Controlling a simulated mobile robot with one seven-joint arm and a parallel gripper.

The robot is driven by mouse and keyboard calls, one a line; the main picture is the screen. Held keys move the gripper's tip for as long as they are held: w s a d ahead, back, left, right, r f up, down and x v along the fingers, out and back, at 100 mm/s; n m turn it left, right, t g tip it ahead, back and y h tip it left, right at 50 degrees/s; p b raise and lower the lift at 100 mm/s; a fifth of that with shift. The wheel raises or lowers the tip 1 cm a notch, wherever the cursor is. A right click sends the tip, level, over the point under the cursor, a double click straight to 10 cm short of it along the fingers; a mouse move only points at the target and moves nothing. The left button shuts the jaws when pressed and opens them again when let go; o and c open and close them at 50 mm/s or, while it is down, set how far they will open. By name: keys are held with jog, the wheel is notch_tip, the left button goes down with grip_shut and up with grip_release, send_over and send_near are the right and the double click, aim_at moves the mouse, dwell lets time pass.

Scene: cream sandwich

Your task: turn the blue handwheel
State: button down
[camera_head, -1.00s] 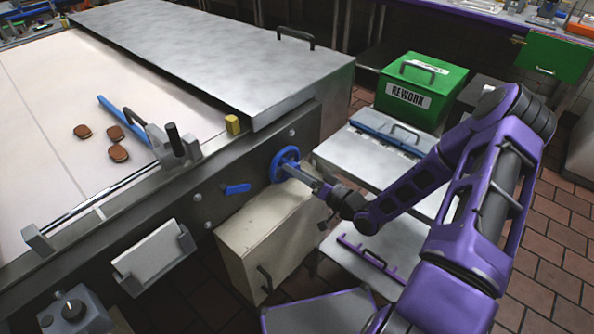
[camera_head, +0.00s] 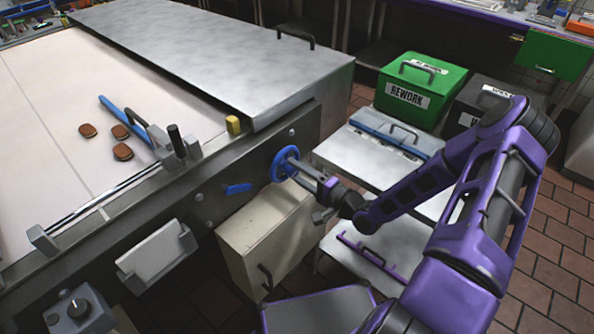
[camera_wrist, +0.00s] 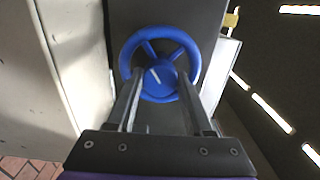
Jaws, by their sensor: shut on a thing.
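In the wrist view the handwheel (camera_wrist: 160,32) faces the camera, with spokes, a round hub and a pale mark on the hub. My gripper's two fingers (camera_wrist: 160,88) lie on either side of the hub. The fingers partly cover the lower rim, so the exact contact is hidden.
A metal table (camera_head: 350,160) and a green REWORK bin (camera_head: 440,84) are to the right. Brown sandwiches (camera_head: 122,152) lie on the pale belt (camera_head: 50,120).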

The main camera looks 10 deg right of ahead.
jog(key=shift+m, duration=0.4)
jog(key=shift+c, duration=1.4)
grip_release()
jog(key=v, duration=1.7)
jog(key=shift+s+d+p, duration=0.15)
jog(key=shift+s+p, duration=0.05)
jog(key=shift+p, duration=0.1)
